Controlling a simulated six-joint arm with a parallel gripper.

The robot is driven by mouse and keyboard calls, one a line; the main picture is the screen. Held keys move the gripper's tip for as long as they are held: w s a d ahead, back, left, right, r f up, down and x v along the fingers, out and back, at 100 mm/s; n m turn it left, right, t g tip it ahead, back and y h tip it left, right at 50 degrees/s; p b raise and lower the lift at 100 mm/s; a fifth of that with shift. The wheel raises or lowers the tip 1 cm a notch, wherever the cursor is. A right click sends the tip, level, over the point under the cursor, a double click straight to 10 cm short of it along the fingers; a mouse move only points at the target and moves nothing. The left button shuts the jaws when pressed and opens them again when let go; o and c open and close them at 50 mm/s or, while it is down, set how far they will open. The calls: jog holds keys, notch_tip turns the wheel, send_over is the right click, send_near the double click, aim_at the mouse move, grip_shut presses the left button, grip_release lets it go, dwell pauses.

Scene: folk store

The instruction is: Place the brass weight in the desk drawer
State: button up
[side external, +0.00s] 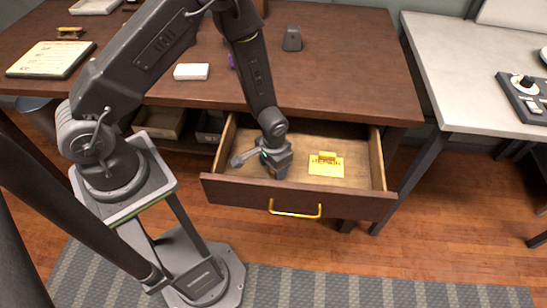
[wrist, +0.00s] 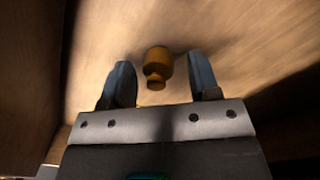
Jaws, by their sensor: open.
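The desk drawer (side external: 300,197) is pulled out, with its brass handle on the front. My gripper (side external: 276,174) is down inside the drawer, toward its left side, pointing at the drawer floor. In the wrist view my gripper (wrist: 160,78) has its two fingers spread wide apart. The brass weight (wrist: 158,64), a small knobbed cylinder, is on the pale wooden drawer floor, seen in the gap between the fingers with space on both sides. It looks tipped or seen from above; I cannot tell which. In the side view my gripper hides the weight.
A yellow note (side external: 326,166) lies in the drawer right of my gripper. The desk top (side external: 340,70) holds a white box (side external: 191,71), a dark grey object (side external: 292,39) and a notepad (side external: 50,59). A pale table (side external: 470,75) stands at right. The drawer walls are close around my gripper.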

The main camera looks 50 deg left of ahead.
jog(key=s+a+r+t, duration=0.1)
jog(key=s+r, duration=0.1)
jog(key=r, duration=1.2)
jog(key=s+a+r+t, duration=0.1)
jog(key=r+t, duration=0.1)
jog(key=r, duration=1.1)
jog(key=s+a+r+t, duration=0.1)
jog(key=s+r+t, duration=0.1)
jog(key=s+r, duration=0.8)
jog(key=shift+s+a+r+t, duration=0.2)
jog(key=shift+s+r+t, duration=0.1)
jog(key=shift+s+r, duration=0.15)
